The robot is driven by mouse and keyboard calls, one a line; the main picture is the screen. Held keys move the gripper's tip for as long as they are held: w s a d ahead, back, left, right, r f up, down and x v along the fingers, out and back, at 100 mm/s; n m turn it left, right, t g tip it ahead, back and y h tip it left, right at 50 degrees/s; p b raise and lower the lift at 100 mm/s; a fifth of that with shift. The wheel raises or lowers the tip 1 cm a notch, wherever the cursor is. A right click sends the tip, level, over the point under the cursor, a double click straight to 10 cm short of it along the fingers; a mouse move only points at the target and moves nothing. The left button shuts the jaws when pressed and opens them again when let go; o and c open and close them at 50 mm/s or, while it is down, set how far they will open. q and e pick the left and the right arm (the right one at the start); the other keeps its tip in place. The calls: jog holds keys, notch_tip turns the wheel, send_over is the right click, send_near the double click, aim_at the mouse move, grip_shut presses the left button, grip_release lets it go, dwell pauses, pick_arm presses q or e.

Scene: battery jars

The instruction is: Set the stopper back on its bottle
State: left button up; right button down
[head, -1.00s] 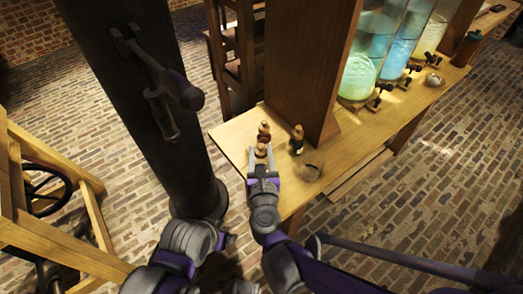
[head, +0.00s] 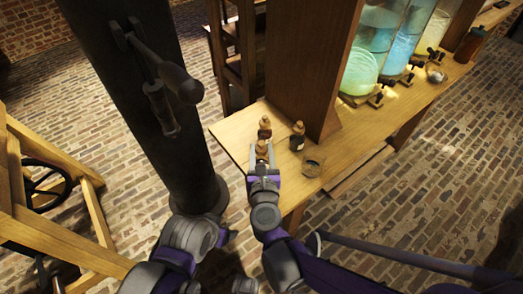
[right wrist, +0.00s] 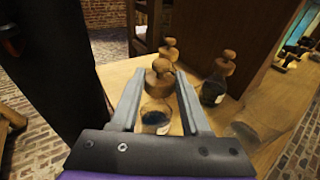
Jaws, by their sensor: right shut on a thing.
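My right gripper (head: 261,158) is shut on a brown wooden stopper with a round knob (right wrist: 158,76), which shows between the fingertips. A small glass bottle with a dark patch (right wrist: 155,118) shows just below the stopper, between the fingers in the right wrist view. The stopper is over or at its mouth; I cannot tell whether it is seated. In the head view the gripper hides most of this bottle. Part of my left arm shows at the lower left of the head view, but its gripper does not.
A stoppered bottle (head: 264,128) stands just behind the gripper, and a dark stoppered bottle (head: 297,137) to the right. A wooden post (head: 300,60) rises behind. The bench (head: 232,138) is bare at its left end.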

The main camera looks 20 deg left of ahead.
jog(key=shift+f+b, duration=0.4)
jog(key=shift+f, duration=0.2)
dwell(0.3)
jog(key=c, duration=0.7)
grip_release()
jog(key=shift+o, duration=0.2)
jog(key=shift+s, duration=0.15)
jog(key=p+v, duration=0.1)
jog(key=v, duration=0.9)
jog(key=shift+s+d, duration=0.25)
jog(key=shift+s, duration=0.1)
